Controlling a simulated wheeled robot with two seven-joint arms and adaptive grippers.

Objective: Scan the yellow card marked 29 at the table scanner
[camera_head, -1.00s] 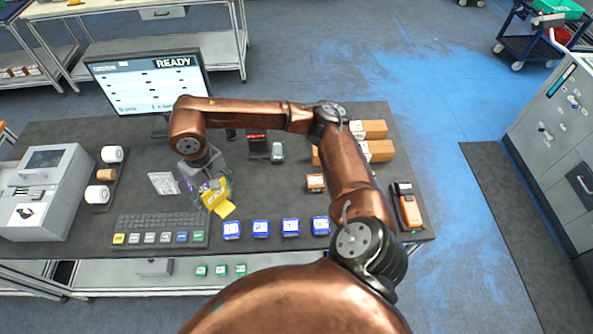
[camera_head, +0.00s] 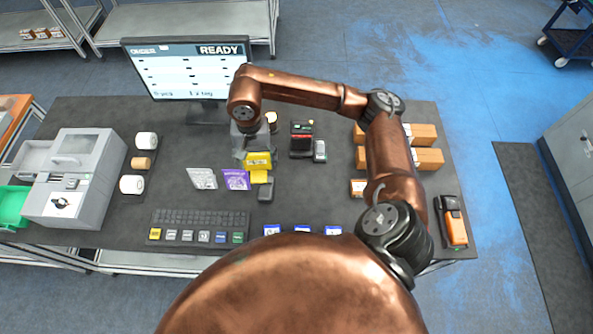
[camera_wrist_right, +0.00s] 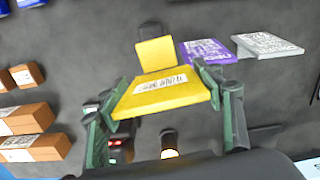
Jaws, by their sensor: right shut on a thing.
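My right gripper (camera_head: 250,150) is shut on a yellow card (camera_head: 257,161). In the right wrist view the yellow card (camera_wrist_right: 166,93) lies between the two fingers (camera_wrist_right: 166,110), with a white barcode label facing the camera; I cannot read a 29. The card is above the table. A second yellow card (camera_head: 260,177) lies below it, by a dark mouse-like object (camera_head: 266,191). The table scanner appears to be the dark device with a red light (camera_head: 302,145), right of the gripper; in the wrist view its red light (camera_wrist_right: 115,148) is partly hidden. My left gripper is out of view.
A purple card (camera_head: 236,180) and a white card (camera_head: 202,178) lie left of the second yellow card. A monitor (camera_head: 190,72) reads READY. A keyboard (camera_head: 199,222) is in front, cardboard boxes (camera_head: 425,158) and an orange handheld device (camera_head: 455,222) at right, a grey machine (camera_head: 82,180) at left.

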